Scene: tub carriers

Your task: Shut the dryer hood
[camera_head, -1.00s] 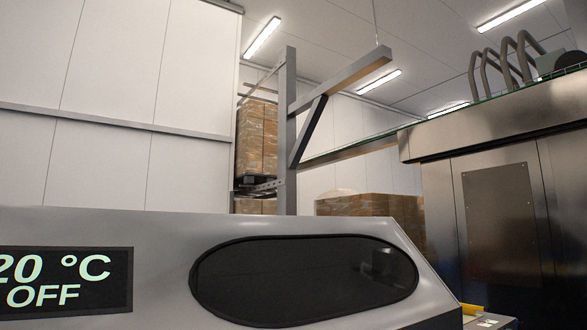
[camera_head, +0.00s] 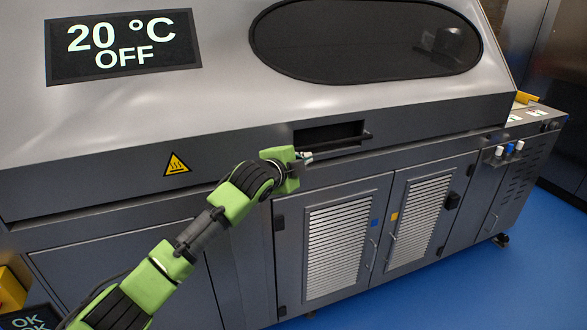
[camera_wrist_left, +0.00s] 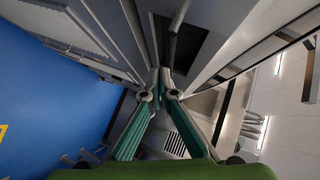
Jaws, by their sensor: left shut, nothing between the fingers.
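The dryer hood (camera_head: 225,100) is a grey metal cover with a dark oval window (camera_head: 365,42) and a display reading 20 °C OFF. Its lower edge lies low along the cabinet front, with only a thin dark seam showing. A dark recess with a handle bar (camera_head: 340,144) is in the hood's front edge. My left gripper (camera_head: 304,156) is shut and empty at the left end of this bar, just below the recess. In the left wrist view the closed fingertips (camera_wrist_left: 161,76) point towards the bar (camera_wrist_left: 176,25); contact cannot be told. My right gripper is out of view.
Below the hood are cabinet doors with louvred vents (camera_head: 338,248). A side ledge with small knobs (camera_head: 508,149) stands at the right. A yellow warning triangle (camera_head: 177,164) marks the front. Blue floor (camera_head: 460,285) is free in front and to the right.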

